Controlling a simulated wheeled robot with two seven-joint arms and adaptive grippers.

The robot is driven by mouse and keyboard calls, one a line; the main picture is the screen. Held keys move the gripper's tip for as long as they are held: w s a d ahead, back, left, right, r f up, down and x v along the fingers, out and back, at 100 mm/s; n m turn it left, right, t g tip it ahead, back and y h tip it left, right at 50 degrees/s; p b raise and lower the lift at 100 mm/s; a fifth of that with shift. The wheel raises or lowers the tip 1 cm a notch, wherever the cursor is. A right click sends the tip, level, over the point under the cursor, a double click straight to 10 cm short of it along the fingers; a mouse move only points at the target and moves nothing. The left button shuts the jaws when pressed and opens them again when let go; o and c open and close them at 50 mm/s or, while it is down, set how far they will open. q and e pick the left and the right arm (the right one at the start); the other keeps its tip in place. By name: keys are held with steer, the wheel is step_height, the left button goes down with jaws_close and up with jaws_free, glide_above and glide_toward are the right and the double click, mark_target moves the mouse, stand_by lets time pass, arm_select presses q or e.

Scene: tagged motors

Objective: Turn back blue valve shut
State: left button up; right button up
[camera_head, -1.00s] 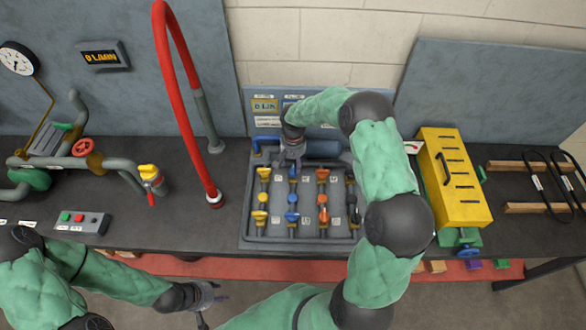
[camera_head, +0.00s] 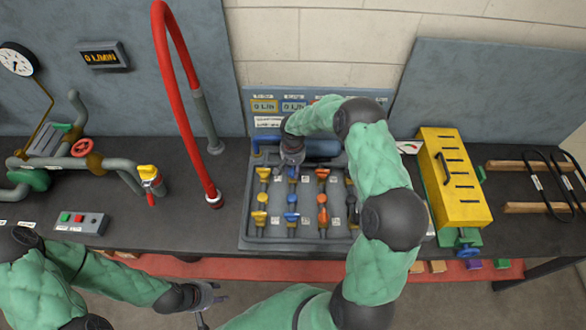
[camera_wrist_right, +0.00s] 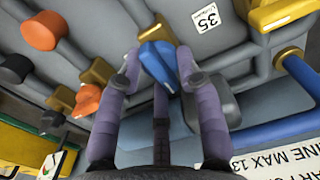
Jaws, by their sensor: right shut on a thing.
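The valve panel (camera_head: 262,232) has columns of yellow, blue and orange valves. The back blue valve (camera_wrist_right: 158,62) has its blue handle between the fingers of my right gripper (camera_wrist_right: 155,75), which is shut on it. In the head view my right gripper (camera_head: 293,163) reaches down over the back of the blue column and hides most of that handle. The front blue valve (camera_head: 291,217) is clear of the gripper. My left gripper (camera_head: 212,302) is empty and open, low in front of the bench edge.
A red hose (camera_head: 184,110) arches left of the panel. A yellow box (camera_head: 454,180) stands to the right. Neighbouring yellow valves (camera_head: 263,173) and orange valves (camera_head: 323,174) sit close beside the blue column. Displays (camera_head: 265,106) stand behind the panel.

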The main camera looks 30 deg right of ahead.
mark_target(293, 169)
steer(key=m+b, duration=0.3)
steer(key=shift+f+m+b, duration=0.15)
steer(key=shift+m+b, duration=0.15)
steer(key=m+b, duration=0.3)
steer(key=m, duration=0.1)
steer(key=shift+m, duration=0.3)
steer(key=m+b, duration=0.2)
steer(key=m, duration=0.2)
steer(key=shift+m, duration=0.3)
steer(key=m+b, duration=0.1)
steer(key=m, duration=0.1)
steer(key=m+b, duration=0.1)
steer(key=m, duration=0.1)
steer(key=shift+r+m, duration=0.2)
steer(key=shift+m, duration=0.5)
steer(key=o, duration=1.1)
steer(key=shift+r, duration=0.1)
step_height(293, 169, up, 12)
steer(key=shift+f, duration=0.1)
